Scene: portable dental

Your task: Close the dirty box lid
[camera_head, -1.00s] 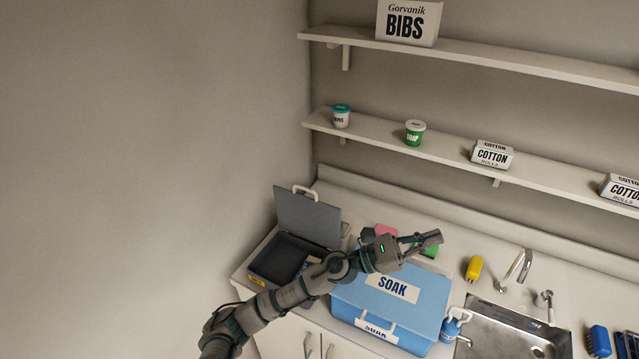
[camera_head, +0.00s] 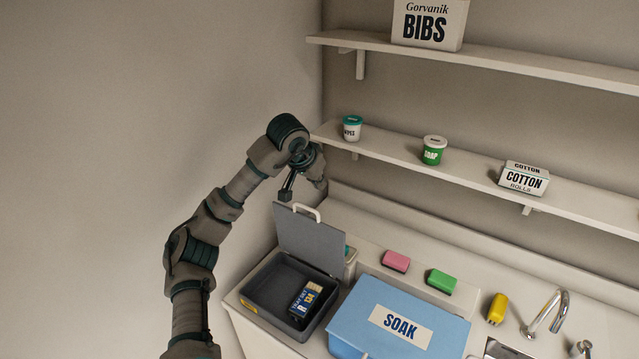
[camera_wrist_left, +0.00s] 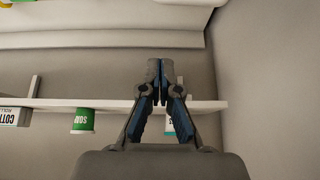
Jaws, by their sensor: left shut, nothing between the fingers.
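The dark grey dirty box (camera_head: 262,290) stands open at the left end of the counter. Its lid (camera_head: 312,243) stands up at the back, with a white handle (camera_head: 306,208) on its top edge. A dark blue and yellow packet (camera_head: 305,298) lies inside the box. My left gripper (camera_head: 286,192) is above and just left of the raised lid's handle, apparently apart from it. In the left wrist view the fingers (camera_wrist_left: 161,78) are shut together and empty. My right gripper is in no view.
The blue SOAK box (camera_head: 365,317), lid down, stands right of the dirty box. A shelf (camera_head: 460,177) with tubs runs along the back wall. The left wall is close to my arm.

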